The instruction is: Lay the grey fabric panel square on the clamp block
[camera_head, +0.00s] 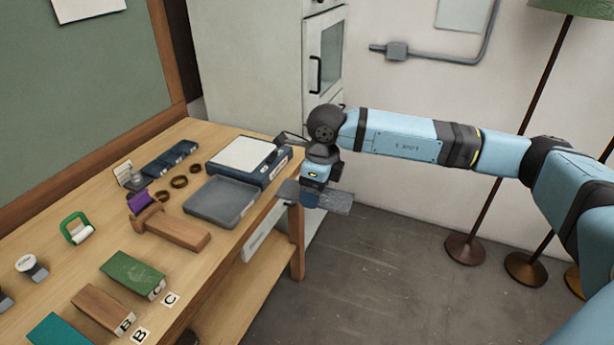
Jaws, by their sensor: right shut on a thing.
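My right gripper (311,196) is at the end of the blue arm that comes in from the right. It is shut on the grey fabric panel (338,203), which sticks out on both sides of the fingers. The panel is in the air just off the table's right edge, and the gripper hides its middle. A brown wooden block with a raised end (180,232), which looks like the clamp block, lies on the table to the left of the gripper. Its top is bare. My left gripper is not in view.
A grey tray (222,201) and a box with a pale top (243,156) stand between the block and the gripper. Purple (139,201), green (133,273) and brown (101,307) pieces lie nearby. Lamp stands (465,249) are at the right.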

